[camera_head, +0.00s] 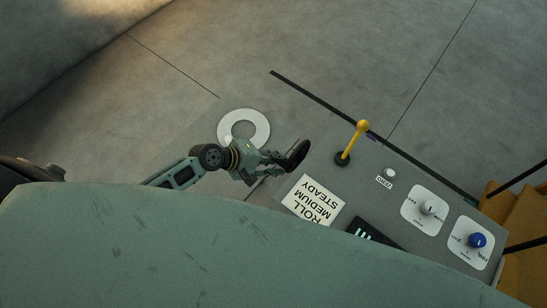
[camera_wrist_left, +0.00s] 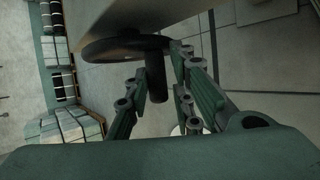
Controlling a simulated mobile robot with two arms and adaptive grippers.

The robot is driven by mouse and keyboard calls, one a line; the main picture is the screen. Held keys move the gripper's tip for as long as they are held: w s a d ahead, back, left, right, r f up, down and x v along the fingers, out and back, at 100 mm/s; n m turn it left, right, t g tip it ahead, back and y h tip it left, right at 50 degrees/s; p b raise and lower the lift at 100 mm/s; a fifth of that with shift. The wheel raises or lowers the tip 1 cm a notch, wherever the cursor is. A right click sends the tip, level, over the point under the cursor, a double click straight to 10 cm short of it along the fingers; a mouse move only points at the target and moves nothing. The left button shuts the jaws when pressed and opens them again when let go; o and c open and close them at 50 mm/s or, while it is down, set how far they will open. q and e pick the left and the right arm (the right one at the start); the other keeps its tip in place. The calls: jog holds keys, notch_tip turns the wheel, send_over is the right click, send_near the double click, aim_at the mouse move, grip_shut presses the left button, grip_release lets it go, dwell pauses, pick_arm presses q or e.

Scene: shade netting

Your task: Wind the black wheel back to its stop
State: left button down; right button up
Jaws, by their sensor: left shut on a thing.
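The black wheel (camera_head: 297,154) shows as a small dark oval at the left end of the grey control panel, partly hidden. In the left wrist view the wheel (camera_wrist_left: 112,46) is seen nearly edge-on under the panel box, with a dark handle (camera_wrist_left: 156,84) sticking out from it. My left gripper (camera_head: 268,165) is at the wheel's near left side. In the wrist view its two fingers (camera_wrist_left: 158,76) stand either side of the handle and are shut on it. The wheel's stop cannot be made out. My right gripper is not in view.
The panel carries a yellow lever (camera_head: 352,142), a white button (camera_head: 390,173), a grey knob (camera_head: 427,208), a blue knob (camera_head: 477,240), a display (camera_head: 373,233) and a card reading "ROLL MEDIUM STEADY" (camera_head: 313,201). A white ring (camera_head: 228,123) lies behind my gripper. Stacked packs (camera_wrist_left: 65,132) stand off left.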

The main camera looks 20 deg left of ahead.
aim_at(293, 153)
pick_arm(q)
jog(key=shift+w+d+r+n+g+y+p, duration=0.15)
jog(key=shift+w+r+g+y, duration=0.15)
jog(key=shift+r+g, duration=0.25)
jog(key=shift+w+d+r+n+g+y+p, duration=0.15)
jog(key=shift+w+r+g+y, duration=0.1)
jog(key=shift+r+g, duration=0.25)
jog(key=g, duration=0.1)
jog(key=w+r+g+y, duration=0.1)
jog(key=g, duration=0.1)
jog(key=shift+d+r+n, duration=0.15)
jog(key=shift+r+n, duration=0.05)
jog(key=shift+n, duration=0.2)
jog(key=w+g+y+b, duration=0.1)
jog(key=g+b, duration=0.2)
jog(key=b, duration=0.1)
jog(key=w+d+r+n+g+y+b, duration=0.1)
jog(key=g+b, duration=0.2)
jog(key=b, duration=0.2)
jog(key=w+n+g+y+b, duration=0.1)
jog(key=g+b, duration=0.2)
jog(key=b, duration=0.1)
jog(key=shift+w+d+r+g+y, duration=0.15)
jog(key=shift+w+r+g+y, duration=0.1)
jog(key=shift+w+y, duration=0.1)
jog(key=c, duration=1.8)
grip_release()
jog(key=shift+o, duration=0.7)
jog(key=shift+w+d, duration=0.1)
jog(key=shift+w, duration=0.05)
